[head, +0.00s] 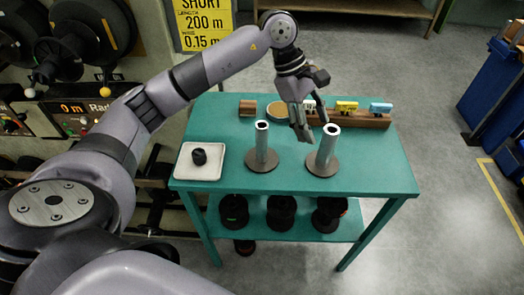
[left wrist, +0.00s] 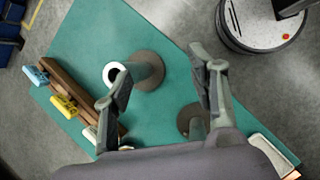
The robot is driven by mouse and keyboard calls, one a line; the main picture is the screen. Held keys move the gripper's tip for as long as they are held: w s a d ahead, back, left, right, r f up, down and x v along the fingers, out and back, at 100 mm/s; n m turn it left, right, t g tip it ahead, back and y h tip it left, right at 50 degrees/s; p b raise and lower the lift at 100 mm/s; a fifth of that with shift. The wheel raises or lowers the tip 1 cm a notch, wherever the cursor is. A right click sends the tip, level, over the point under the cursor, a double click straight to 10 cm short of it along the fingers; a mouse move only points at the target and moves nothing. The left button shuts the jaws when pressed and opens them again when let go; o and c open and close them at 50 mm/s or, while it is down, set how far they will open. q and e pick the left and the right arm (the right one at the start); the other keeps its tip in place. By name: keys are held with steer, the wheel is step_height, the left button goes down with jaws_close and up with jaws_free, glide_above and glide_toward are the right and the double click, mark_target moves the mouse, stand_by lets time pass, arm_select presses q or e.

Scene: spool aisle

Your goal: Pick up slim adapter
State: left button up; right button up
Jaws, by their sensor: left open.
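Two grey upright tubes on round brown bases stand on the teal table (head: 385,165). The left tube (head: 262,143) looks slimmer than the right tube (head: 326,150); no label shows which is the slim adapter. A small black piece (head: 199,156) lies on a white tray (head: 186,171) at the table's left. My left gripper (head: 302,126) is open and empty, above the table near the tubes. In the left wrist view its fingers (left wrist: 160,65) are apart; the right tube (left wrist: 116,73) shows between them, and the left tube's base (left wrist: 190,114) is partly hidden by a finger. My right gripper is not in view.
A brown wooden rack (head: 375,121) with a yellow card (head: 347,106) and a blue card (head: 380,108) is at the back. A round tan object (head: 277,109) sits beside it. Black spools (head: 281,212) stand on the lower shelf. The table's right front is clear.

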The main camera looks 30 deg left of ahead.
mark_target(262, 139)
arm_select(q)
steer(key=a+r+y, duration=0.3)
steer(key=a+y, duration=0.2)
steer(key=a, duration=0.9)
steer(key=shift+g, duration=0.3)
steer(key=f+p, duration=0.1)
steer(key=f, duration=0.2)
steer(key=f+p, duration=0.1)
steer(key=f, duration=0.3)
steer(key=f+p, duration=0.2)
steer(key=f, duration=0.2)
steer(key=shift+s+d, duration=0.15)
steer(key=shift+s, duration=0.2)
step_height(262, 139, down, 5)
steer(key=p, duration=0.3)
steer(key=shift+f, duration=0.15)
steer(key=shift+w+f, duration=0.1)
steer(key=shift+f, duration=0.1)
steer(key=shift+c, duration=0.6)
steer(key=c, duration=0.9)
jaws_close()
